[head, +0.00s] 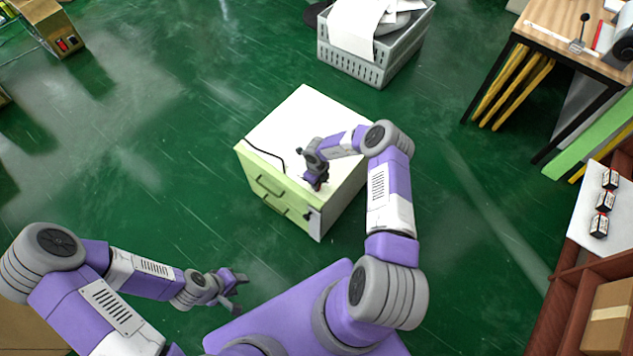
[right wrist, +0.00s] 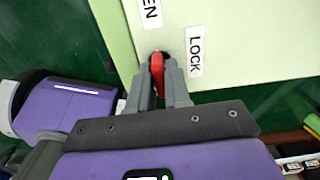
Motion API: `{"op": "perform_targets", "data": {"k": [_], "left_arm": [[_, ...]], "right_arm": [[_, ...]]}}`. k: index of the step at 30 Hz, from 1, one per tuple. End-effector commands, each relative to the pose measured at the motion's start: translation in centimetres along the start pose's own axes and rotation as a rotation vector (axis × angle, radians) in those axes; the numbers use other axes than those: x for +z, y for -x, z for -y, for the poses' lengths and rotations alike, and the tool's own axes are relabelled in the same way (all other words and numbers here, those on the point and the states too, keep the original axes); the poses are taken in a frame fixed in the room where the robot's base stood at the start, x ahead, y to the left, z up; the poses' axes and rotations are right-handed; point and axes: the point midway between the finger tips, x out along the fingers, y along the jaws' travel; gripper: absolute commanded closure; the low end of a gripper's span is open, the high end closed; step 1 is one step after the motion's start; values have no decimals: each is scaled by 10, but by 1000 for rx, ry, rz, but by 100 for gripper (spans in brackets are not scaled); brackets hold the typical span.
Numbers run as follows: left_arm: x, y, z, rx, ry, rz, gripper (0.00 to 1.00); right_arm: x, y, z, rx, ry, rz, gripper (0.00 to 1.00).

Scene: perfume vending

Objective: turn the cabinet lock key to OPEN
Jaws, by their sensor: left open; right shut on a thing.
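A small cabinet (head: 305,113) with a white top and pale green front stands on the floor in the head view. In the right wrist view, a red key (right wrist: 157,70) sits in the dark lock on the pale green face. A LOCK label (right wrist: 195,52) is right of it, and a partly cut-off OPEN label (right wrist: 151,12) is above it. My right gripper (right wrist: 162,78) is shut on the key, its fingers on either side. In the head view it is at the cabinet's front right. I cannot tell which label the key points to. My left gripper (head: 238,283) is open and empty, apart from the cabinet.
A grey crate (head: 375,62) with papers stands behind the cabinet. A wooden table (head: 560,45) is at the upper right. A white surface with several small dark boxes (head: 604,200) is at the right edge. The green floor left of the cabinet is clear.

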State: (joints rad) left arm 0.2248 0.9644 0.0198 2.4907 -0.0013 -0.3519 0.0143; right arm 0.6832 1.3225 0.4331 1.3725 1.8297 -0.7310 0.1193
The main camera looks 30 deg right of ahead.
Motion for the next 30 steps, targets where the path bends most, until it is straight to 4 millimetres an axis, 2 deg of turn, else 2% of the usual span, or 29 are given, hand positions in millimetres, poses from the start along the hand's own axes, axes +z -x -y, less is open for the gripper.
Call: {"op": "perform_targets", "data": {"k": [1, 4, 14, 24, 30], "left_arm": [[0, 0, 0, 0, 0, 0, 57], [0, 0, 0, 0, 0, 0, 57], [0, 2, -1, 0, 0, 0, 57], [1, 22, -8, 0, 0, 0, 57], [1, 26, -10, 0, 0, 0, 57]], "right_arm": [[-1, -1, -1, 1, 4, -4, 78], [-1, -1, -1, 1, 3, -3, 62], [0, 3, 0, 0, 1, -1, 62], [0, 58, 1, -2, 1, -1, 62], [-1, 74, 0, 0, 1, -2, 62]]}}
